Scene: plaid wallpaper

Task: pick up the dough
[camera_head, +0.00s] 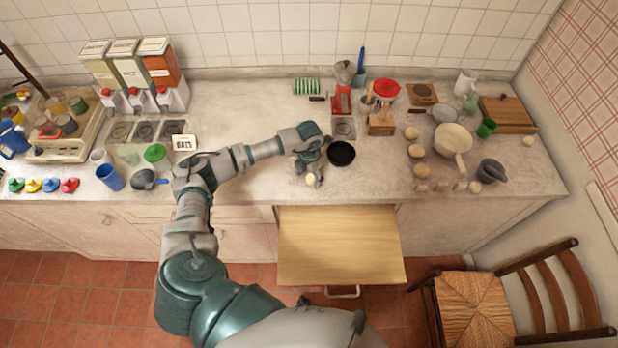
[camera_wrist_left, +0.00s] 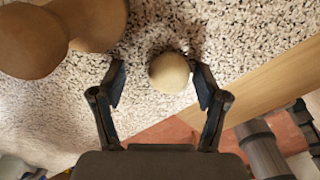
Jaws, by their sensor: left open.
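A small pale round ball of dough (camera_head: 310,179) sits on the countertop near its front edge, below my left gripper (camera_head: 310,168) in the head view. In the left wrist view the dough (camera_wrist_left: 168,72) lies between the two fingertips of the open left gripper (camera_wrist_left: 160,84), closer to the right finger. I cannot tell whether that finger touches it. Several similar pale balls (camera_head: 415,150) rest farther right on the counter. My right gripper is not in view.
A small black pan (camera_head: 341,153) stands just right of my left gripper. A wooden board (camera_head: 340,245) projects from the counter front below. Large rounded brown shapes (camera_wrist_left: 35,40) fill the wrist view's upper left.

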